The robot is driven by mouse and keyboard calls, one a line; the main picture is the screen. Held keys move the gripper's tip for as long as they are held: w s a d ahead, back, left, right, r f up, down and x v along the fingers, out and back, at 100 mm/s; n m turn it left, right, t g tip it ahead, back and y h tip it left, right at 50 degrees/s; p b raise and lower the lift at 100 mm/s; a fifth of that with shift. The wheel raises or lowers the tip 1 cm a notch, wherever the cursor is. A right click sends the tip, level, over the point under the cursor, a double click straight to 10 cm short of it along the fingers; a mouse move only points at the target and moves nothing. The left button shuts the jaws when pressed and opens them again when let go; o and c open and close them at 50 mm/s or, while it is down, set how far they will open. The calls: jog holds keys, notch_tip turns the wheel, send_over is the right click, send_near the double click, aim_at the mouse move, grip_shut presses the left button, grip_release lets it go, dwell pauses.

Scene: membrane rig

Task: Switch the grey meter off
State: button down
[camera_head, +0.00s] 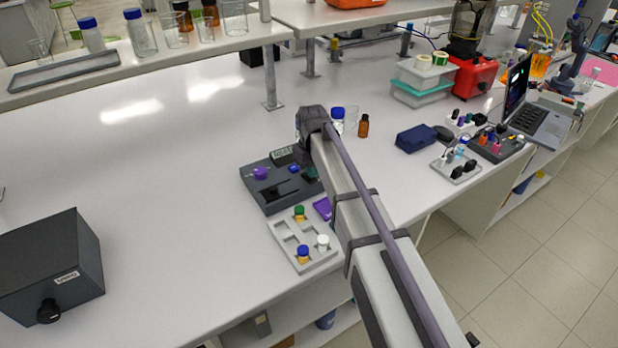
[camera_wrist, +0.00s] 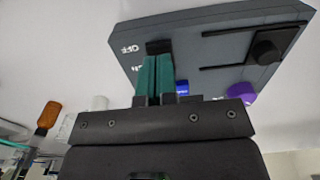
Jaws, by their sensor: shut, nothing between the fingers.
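The grey meter (camera_head: 285,205) is a dark grey box on the bench. It has a small display (camera_head: 283,155), a purple knob (camera_head: 260,173), a blue button (camera_head: 294,168) and a black slider (camera_head: 270,191). The meter (camera_wrist: 218,35) also fills the top of the wrist view. In the head view my arm hides the meter's right side.
A pale tray (camera_head: 317,262) with several capped vials stands in front of the meter. A brown bottle (camera_head: 363,126) and a blue-capped bottle (camera_head: 337,121) stand behind. A dark box (camera_head: 45,250) with a black knob is at the left. The bench between is clear.

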jog(key=shift+f+b, duration=0.75)
jog(key=shift+f, duration=0.1)
notch_tip(320, 180, up, 7)
jog(key=p, duration=0.7)
jog(key=shift+r, duration=0.15)
jog(key=s+d+m, duration=0.3)
jog(key=s+d, duration=0.3)
jog(key=s, duration=0.6)
jog(key=s+d+m, duration=0.2)
jog(key=s+d, duration=0.4)
jog(key=s, duration=0.6)
jog(key=shift+d+f+m, duration=0.35)
jog(key=shift+d+m, duration=0.05)
